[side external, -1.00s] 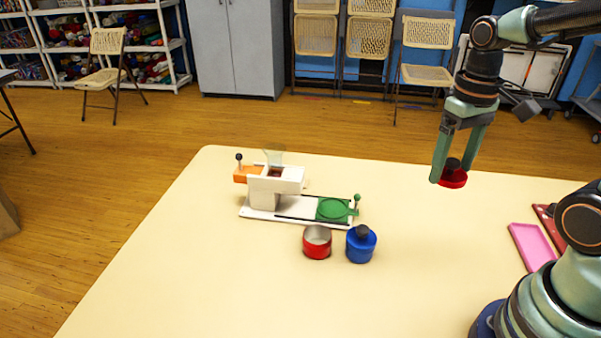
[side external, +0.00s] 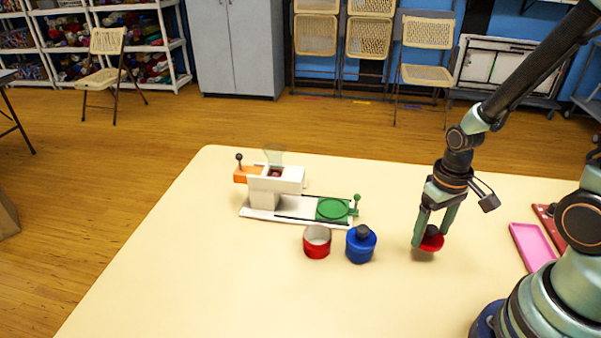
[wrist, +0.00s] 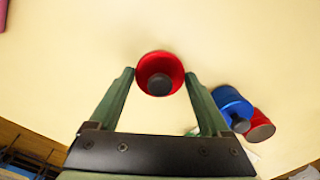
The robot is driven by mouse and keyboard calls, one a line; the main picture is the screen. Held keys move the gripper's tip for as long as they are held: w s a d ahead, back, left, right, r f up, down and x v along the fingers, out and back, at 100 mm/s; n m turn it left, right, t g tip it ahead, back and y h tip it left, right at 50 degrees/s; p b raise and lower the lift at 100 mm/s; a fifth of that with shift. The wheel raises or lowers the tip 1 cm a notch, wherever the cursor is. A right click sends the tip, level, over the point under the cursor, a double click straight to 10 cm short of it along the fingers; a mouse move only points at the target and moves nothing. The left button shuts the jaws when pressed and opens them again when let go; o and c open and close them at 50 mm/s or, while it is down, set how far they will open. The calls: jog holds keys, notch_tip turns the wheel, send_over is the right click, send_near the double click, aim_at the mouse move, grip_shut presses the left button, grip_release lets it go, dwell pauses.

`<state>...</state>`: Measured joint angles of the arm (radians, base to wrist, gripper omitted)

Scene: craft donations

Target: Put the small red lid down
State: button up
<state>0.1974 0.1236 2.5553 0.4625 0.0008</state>
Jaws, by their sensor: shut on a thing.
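The small red lid (side external: 431,243) has a dark knob and is between the fingers of my gripper (side external: 432,236). My gripper is shut on it, low over the bare table to the right of the blue pot. Whether the lid touches the table is hard to tell. In the wrist view the red lid (wrist: 160,74) shows knob-up between the fingertips of my gripper (wrist: 160,82).
An open red pot (side external: 317,243) and a blue pot with a dark knob (side external: 361,246) stand left of my gripper. Behind them is a white device (side external: 275,182) with a green disc (side external: 333,209). A pink tray (side external: 532,247) lies at right. The table's front left (side external: 200,280) is clear.

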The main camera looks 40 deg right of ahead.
aim_at(430, 237)
jog(key=shift+f, duration=1.95)
jog(key=shift+f, duration=0.1)
jog(key=o, duration=1.1)
jog(key=shift+o, duration=0.2)
notch_tip(430, 237, up, 12)
jog(key=w+a+r+n+t, duration=0.1)
jog(key=w+a+r+t, duration=0.1)
jog(key=r, duration=0.4)
jog(key=w+a+r+n+t, duration=0.1)
jog(key=a+r+t, duration=0.2)
jog(key=r, duration=0.3)
jog(key=shift+w+r+t, duration=0.3)
jog(key=shift+w+r, duration=0.1)
